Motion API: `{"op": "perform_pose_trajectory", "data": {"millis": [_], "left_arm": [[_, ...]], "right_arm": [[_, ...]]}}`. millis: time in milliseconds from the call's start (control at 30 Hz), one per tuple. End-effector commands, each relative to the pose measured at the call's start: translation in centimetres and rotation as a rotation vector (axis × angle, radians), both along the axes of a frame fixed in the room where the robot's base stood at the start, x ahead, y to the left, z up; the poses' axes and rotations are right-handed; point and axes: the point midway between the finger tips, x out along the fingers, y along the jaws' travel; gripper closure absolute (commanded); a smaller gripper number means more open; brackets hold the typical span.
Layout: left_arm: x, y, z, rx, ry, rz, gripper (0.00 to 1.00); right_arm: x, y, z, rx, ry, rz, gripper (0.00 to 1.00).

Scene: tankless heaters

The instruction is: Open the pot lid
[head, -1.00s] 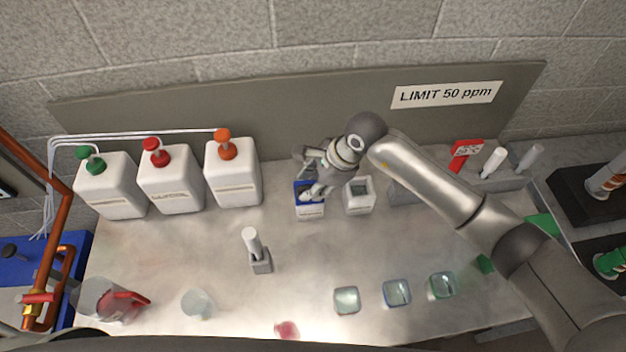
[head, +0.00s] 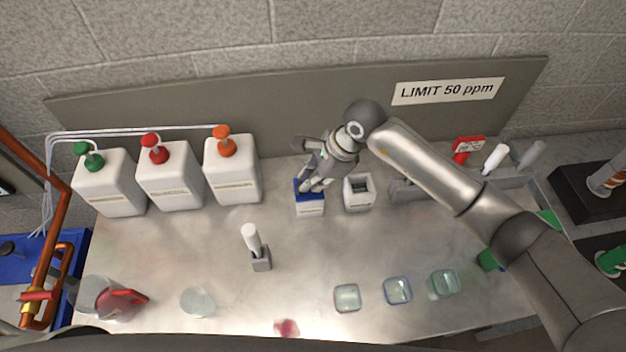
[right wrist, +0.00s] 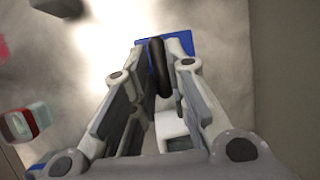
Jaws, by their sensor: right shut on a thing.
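The pot is a small white box (head: 310,209) with a blue lid (head: 300,187), near the back middle of the bench. My right gripper (head: 312,186) is over the lid in the head view and covers part of it. In the right wrist view, the gripper's fingers (right wrist: 163,50) are shut on a dark upright handle (right wrist: 158,68), with the blue lid (right wrist: 183,44) just beyond the fingertips. I cannot tell whether the lid sits flat on the pot. My left gripper is not in view.
An open white box (head: 359,194) stands close right of the pot. Several white canisters with coloured caps (head: 232,175) stand left. A white stick in a grey holder (head: 260,258) and glass dishes (head: 397,290) are nearer. The bench middle is mostly clear.

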Motion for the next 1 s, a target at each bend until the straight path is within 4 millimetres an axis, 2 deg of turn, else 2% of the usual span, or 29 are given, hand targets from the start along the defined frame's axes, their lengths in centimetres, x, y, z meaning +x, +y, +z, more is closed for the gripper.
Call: {"op": "perform_pose_trajectory", "data": {"millis": [600, 1000], "left_arm": [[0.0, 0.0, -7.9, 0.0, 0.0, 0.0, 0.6], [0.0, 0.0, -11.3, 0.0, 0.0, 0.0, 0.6]], "right_arm": [[2.8, 0.6, 1.1, -0.069, 0.347, 0.0, 1.0], [3.8, 0.8, 1.6, -0.096, 0.489, -0.001, 1.0]]}}
